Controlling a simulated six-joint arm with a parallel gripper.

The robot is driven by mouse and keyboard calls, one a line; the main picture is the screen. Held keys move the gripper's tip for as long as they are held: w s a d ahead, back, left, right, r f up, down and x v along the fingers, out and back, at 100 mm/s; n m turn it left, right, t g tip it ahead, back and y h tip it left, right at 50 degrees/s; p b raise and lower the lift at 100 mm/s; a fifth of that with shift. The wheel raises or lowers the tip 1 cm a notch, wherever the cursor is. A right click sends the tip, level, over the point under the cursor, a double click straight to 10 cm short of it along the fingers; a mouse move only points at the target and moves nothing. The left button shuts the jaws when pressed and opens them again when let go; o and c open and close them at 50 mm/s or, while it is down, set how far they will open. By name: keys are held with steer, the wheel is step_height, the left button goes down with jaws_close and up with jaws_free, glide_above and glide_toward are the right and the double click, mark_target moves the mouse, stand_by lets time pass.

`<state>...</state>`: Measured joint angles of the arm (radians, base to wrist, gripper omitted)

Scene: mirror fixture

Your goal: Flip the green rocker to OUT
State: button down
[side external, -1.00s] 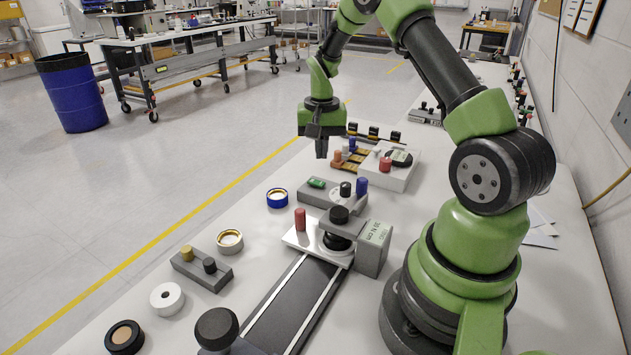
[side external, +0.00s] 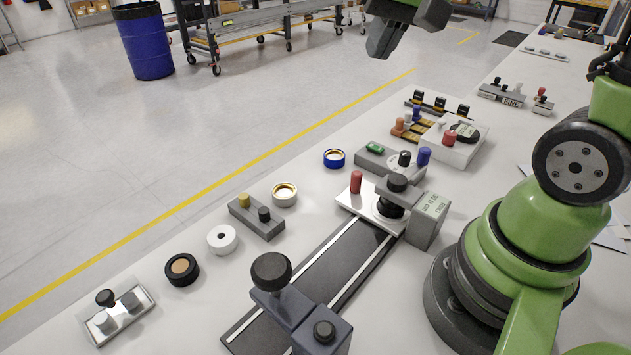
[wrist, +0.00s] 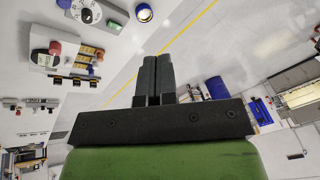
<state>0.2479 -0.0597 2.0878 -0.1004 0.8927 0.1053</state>
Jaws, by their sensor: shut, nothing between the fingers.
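The green rocker (side external: 375,148) sits on top of a grey block (side external: 372,161), which also carries a black knob (side external: 404,158) and a blue knob (side external: 424,156). Which way the rocker is tipped is too small to tell. In the wrist view the green rocker (wrist: 113,24) shows near the top, left of my fingers. My gripper (side external: 378,50) is high at the top of the side view, above and beyond the block, touching nothing. In the wrist view my gripper (wrist: 145,14) has its two fingers together, with nothing between them.
A white-plated fixture with a red knob (side external: 356,181) stands in front of the block at a dark rail (side external: 310,285). A blue ring (side external: 334,158) lies left of the block. A white box (side external: 470,145) stands behind it, right. The air around my gripper is clear.

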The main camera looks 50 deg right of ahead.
steer(key=s+a+r+n+t+y, duration=0.2)
steer(key=s+a, duration=0.5)
steer(key=s, duration=0.4)
steer(key=shift+a+r+n+t, duration=0.3)
steer(key=shift+n+t, duration=0.2)
steer(key=shift+n, duration=0.3)
steer(key=w+d+n+g+h, duration=0.2)
steer(key=w+d+n+g, duration=0.1)
steer(key=w+d+n, duration=0.65)
steer(key=w+d+f+n+g, duration=0.4)
steer(key=w+d+f+n, duration=0.5)
steer(key=d+f+n, duration=0.3)
steer(key=shift+d+f, duration=0.5)
steer(key=shift+f, duration=0.1)
